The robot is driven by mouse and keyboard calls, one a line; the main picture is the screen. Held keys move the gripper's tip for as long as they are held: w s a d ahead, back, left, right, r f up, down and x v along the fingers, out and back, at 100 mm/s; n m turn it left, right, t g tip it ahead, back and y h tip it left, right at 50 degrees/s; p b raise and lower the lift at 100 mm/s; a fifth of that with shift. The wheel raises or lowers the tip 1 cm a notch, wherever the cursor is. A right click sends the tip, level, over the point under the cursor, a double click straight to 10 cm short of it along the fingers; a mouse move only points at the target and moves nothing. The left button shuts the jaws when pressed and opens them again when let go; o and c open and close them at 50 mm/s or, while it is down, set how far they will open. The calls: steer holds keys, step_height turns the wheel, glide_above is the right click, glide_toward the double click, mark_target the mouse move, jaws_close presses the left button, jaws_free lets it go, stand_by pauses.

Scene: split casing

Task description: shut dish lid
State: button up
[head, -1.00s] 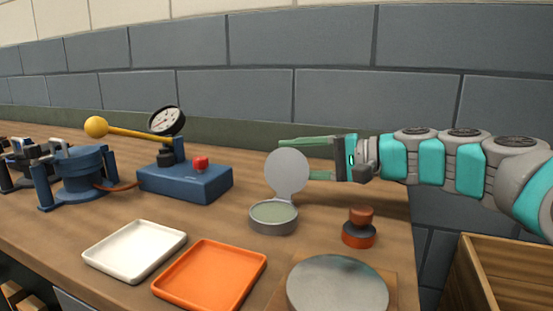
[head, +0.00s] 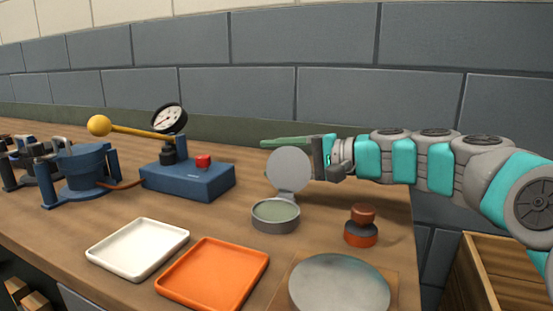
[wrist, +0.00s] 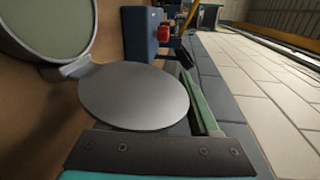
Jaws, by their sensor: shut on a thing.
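The round dish (head: 275,217) sits on the bench with pale green contents. Its grey disc lid (head: 288,168) stands open, roughly upright on the hinge at the dish's back. My gripper (head: 290,150) is at the lid from behind and right; one green finger shows above the lid's top edge and the other is hidden behind the disc. In the wrist view the lid (wrist: 135,95) lies just before my gripper and covers one finger. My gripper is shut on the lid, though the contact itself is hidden. The dish (wrist: 50,25) shows at the upper left there.
A stamp-like orange and dark piece (head: 361,226) stands right of the dish, behind a round grey plate (head: 338,284). An orange tray (head: 213,274) and white tray (head: 138,249) lie in front. A blue gauge press (head: 187,180) stands left.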

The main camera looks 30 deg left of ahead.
mark_target(294, 158)
steer(key=shift+f, duration=0.2)
jaws_close()
steer(key=shift+f, duration=0.25)
stand_by(1.0)
steer(key=o, duration=0.7)
jaws_free()
steer(key=shift+r, duration=0.25)
steer(key=shift+w+d+r, duration=0.1)
steer(key=shift+d+r, duration=0.05)
steer(key=shift+d, duration=0.6)
steer(key=shift+w+d+r, duration=0.15)
steer(key=shift+d+r, duration=0.05)
steer(key=shift+d, duration=0.6)
steer(key=shift+w+d+r, duration=0.1)
steer(key=shift+d+r, duration=0.05)
steer(key=shift+d, duration=0.6)
steer(key=shift+w+d+r+p, duration=0.15)
steer(key=shift+d+p, duration=0.05)
steer(key=shift+d, duration=0.9)
steer(key=shift+w+d+r+p, duration=0.1)
steer(key=shift+d+r+p, duration=0.05)
steer(key=shift+d, duration=0.9)
